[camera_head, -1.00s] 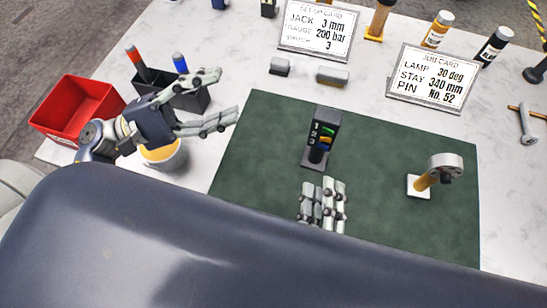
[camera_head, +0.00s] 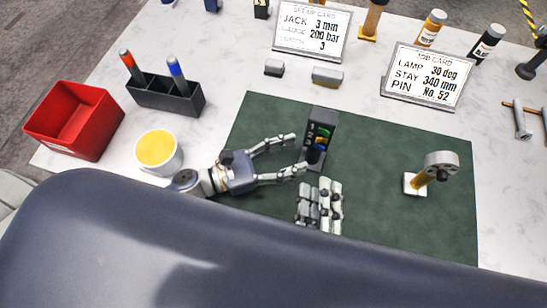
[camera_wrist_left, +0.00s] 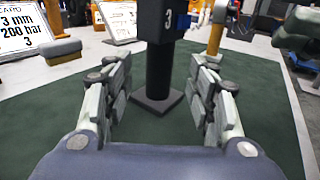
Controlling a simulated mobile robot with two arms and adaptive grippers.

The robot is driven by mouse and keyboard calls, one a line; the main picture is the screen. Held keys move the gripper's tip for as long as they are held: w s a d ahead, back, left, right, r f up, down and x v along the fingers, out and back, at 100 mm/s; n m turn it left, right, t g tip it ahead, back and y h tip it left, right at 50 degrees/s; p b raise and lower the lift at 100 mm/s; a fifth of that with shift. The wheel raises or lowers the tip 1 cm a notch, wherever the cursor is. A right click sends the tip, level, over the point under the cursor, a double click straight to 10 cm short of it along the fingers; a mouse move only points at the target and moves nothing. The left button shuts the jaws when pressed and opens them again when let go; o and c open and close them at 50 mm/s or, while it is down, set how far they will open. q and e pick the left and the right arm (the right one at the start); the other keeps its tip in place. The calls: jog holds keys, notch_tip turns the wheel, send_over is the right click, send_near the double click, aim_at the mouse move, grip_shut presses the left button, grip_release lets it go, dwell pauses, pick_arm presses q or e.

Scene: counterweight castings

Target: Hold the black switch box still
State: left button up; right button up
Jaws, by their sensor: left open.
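The black switch box (camera_head: 320,132) stands upright on the green mat (camera_head: 385,170), with numbers and coloured switches on its face. In the left wrist view its dark post and square base (camera_wrist_left: 158,85) stand ahead, between the lines of the two fingers. My left gripper (camera_head: 298,155) is open, just left of the box, with its fingers pointing at it. A gap shows between the fingers and the post in the left wrist view (camera_wrist_left: 160,95). My right gripper (camera_head: 320,205) is in front of the box, low on the mat; its fingers lie close together and its opening is unclear.
A clamp-like stand (camera_head: 432,172) is on the mat at right. A yellow-filled cup (camera_head: 158,152), a black pen holder (camera_head: 165,97) and a red bin (camera_head: 75,120) are at left. Two cards (camera_head: 312,30) (camera_head: 428,75) and two small grey blocks (camera_head: 274,67) (camera_head: 328,77) are behind.

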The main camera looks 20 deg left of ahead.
aim_at(308, 151)
pick_arm(q)
jog(key=x, duration=0.6)
jog(key=shift+w+d, duration=0.1)
